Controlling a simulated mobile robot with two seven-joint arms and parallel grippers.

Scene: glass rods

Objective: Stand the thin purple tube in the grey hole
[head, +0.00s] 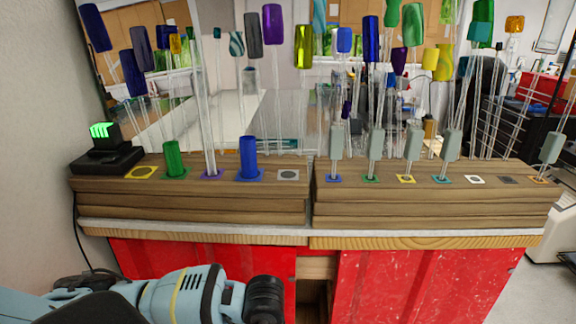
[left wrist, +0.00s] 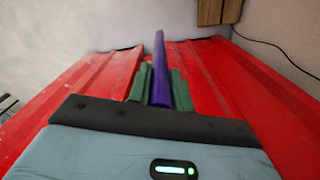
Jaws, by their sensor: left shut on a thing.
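The thin purple tube (left wrist: 160,62) shows in the left wrist view, pointing away from the wrist. My left gripper (left wrist: 161,78) has its green fingers on both sides of the tube and is shut on it. In the head view my left arm comes in low at the left, in front of and below the wooden blocks; its fingers and the tube cannot be made out there. A light grey-marked hole (head: 288,175) at the right end of the left block is empty. A darker grey-marked spot (head: 508,180) is on the right block. My right gripper is not in view.
The left block (head: 190,205) holds a green tube (head: 173,160), a blue tube (head: 249,159) and a tall clear rod. The right block (head: 430,208) carries several grey-green pieces on rods. Many thin glass rods with coloured tops stand behind. Red panels (head: 410,285) are below.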

